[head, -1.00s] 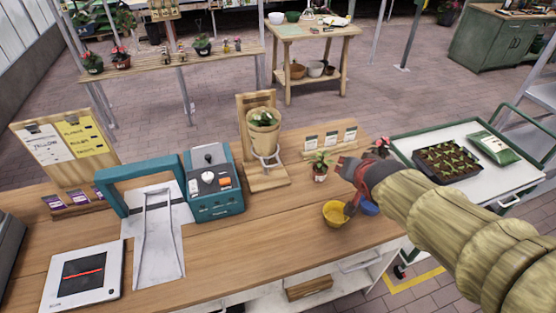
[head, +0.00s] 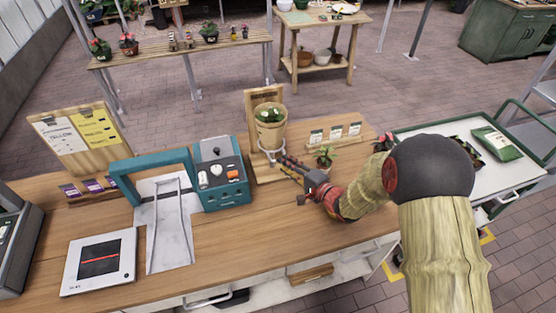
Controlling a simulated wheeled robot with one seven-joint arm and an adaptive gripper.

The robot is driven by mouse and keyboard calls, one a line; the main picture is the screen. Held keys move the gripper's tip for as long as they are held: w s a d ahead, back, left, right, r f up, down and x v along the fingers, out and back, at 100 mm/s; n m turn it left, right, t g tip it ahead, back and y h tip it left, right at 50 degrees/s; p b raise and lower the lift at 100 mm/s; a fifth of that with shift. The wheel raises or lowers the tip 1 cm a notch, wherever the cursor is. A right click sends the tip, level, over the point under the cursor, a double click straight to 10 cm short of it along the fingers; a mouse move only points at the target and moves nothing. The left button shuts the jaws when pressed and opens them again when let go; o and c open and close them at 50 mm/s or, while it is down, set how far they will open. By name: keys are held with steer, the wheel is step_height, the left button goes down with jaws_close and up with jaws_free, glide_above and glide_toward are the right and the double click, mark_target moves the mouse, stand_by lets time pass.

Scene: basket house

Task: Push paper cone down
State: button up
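The tan paper cone (head: 270,134) sits upright in a ring on the wooden stand (head: 264,97), with a small leafy plant showing at its top. My gripper (head: 283,161) reaches in from the right, low beside the stand. Its fingertips are near the ring and the cone's lower part; I cannot tell whether they touch. The fingers are small and dark here, and I cannot tell whether they are open or shut. The cone's lower tip is hard to see.
A teal machine (head: 220,172) with buttons stands left of the stand. The bench (head: 240,240) is clear in front.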

steer(key=x, duration=0.5)
steer(key=c, duration=0.3)
jaws_close()
stand_by(0.5)
